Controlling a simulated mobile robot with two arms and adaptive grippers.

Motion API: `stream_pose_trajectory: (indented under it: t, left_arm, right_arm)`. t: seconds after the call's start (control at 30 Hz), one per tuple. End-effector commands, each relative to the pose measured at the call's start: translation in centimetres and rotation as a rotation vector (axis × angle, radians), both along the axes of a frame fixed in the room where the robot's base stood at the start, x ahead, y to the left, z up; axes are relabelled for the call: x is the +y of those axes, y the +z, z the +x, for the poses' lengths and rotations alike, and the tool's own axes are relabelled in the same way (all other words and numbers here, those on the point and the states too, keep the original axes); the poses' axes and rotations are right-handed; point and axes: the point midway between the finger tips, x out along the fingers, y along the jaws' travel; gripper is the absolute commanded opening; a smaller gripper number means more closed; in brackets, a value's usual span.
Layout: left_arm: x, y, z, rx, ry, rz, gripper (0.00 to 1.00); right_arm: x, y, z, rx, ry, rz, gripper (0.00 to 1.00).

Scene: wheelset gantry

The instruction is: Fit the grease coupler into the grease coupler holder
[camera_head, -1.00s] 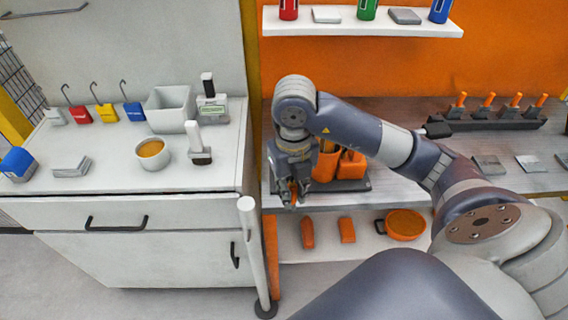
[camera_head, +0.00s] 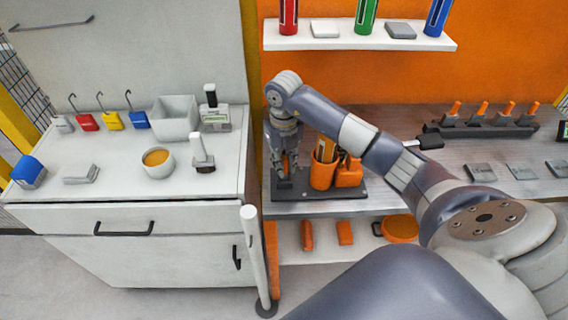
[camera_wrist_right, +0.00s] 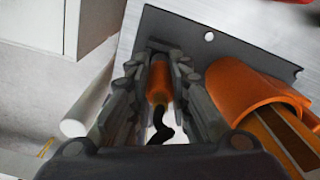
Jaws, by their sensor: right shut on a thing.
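My right gripper (camera_head: 286,170) points down over the left end of a dark base plate (camera_head: 340,190) on the grey workbench. In the right wrist view, its fingers (camera_wrist_right: 165,65) are shut on a slim orange piece with a black curved end (camera_wrist_right: 160,85), which looks like the grease coupler. A small dark block (camera_head: 284,184) on the plate, right under the fingertips, looks like the grease coupler holder. The fingers partly hide it, so I cannot tell how far the coupler is in it. My left gripper is not in view.
Orange cups (camera_head: 322,172) stand on the same plate, close to the right of the gripper; one also shows in the right wrist view (camera_wrist_right: 235,85). A white post (camera_head: 255,255) stands in front. The white cabinet (camera_head: 200,220) is at the left. A lower shelf holds orange items (camera_head: 345,232).

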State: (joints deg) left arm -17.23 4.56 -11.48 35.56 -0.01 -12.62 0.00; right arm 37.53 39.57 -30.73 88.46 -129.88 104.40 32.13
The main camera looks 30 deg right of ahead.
Motion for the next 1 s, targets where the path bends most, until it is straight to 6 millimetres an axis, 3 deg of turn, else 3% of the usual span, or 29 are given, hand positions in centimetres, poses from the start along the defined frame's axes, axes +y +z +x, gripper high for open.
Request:
stream_pose_trajectory:
  t: [0.1,0.47,0.5,0.57,1.0]
  left_arm:
    - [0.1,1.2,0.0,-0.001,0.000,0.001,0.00]
    - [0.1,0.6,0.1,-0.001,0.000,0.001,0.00]
    - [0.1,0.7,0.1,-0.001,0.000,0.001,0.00]
    - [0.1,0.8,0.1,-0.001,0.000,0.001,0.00]
    - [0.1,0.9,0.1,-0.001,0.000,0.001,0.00]
  right_arm:
    - [0.1,-1.3,-0.1,0.003,-0.001,0.002,0.00]
    - [0.0,-2.1,0.0,-0.001,0.000,0.001,0.00]
    - [0.0,-2.1,0.0,-0.001,0.000,0.001,0.22]
    - [0.0,-2.0,0.0,-0.001,-0.001,0.001,0.36]
    - [0.0,-1.5,0.0,-0.002,0.000,0.001,0.37]
